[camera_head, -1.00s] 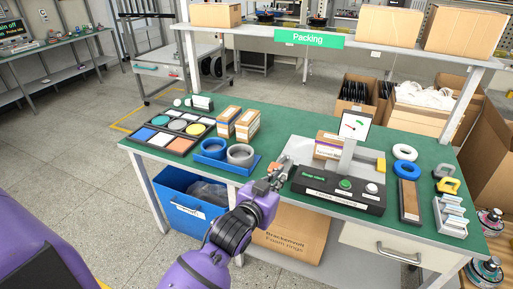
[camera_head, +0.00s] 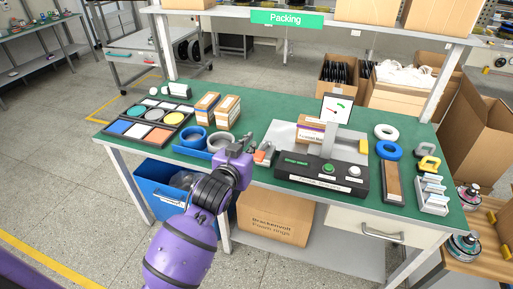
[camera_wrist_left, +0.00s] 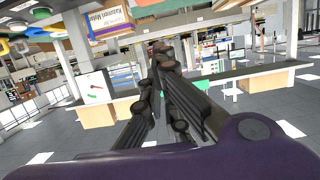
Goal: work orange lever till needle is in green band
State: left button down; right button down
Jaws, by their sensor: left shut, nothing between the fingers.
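The orange lever (camera_head: 264,154) is at the left end of the dark press-like station (camera_head: 320,178) on the green bench. The gauge (camera_head: 337,108) is a white plate standing behind the station, with a green band and a small red mark; the needle's exact reading is too small to tell. The gauge also shows in the wrist view (camera_wrist_left: 95,88), with the green band low on its face. My left gripper (camera_head: 247,138) is shut and empty just left of the lever, apart from it as far as I can tell. Its closed dark fingers fill the middle of the wrist view (camera_wrist_left: 165,75).
Blue and white rings (camera_head: 387,151), yellow clamps and a grey rack (camera_head: 432,195) are at the right.

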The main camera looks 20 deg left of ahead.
pick_arm(q)
send_over(257, 158)
jog(key=shift+w+f, duration=0.2)
jog(key=shift+f, duration=0.75)
notch_tip(257, 158, down, 3)
jog(key=shift+s+r, duration=0.15)
jog(key=shift+s+f, duration=0.1)
jog(key=shift+f, duration=0.4)
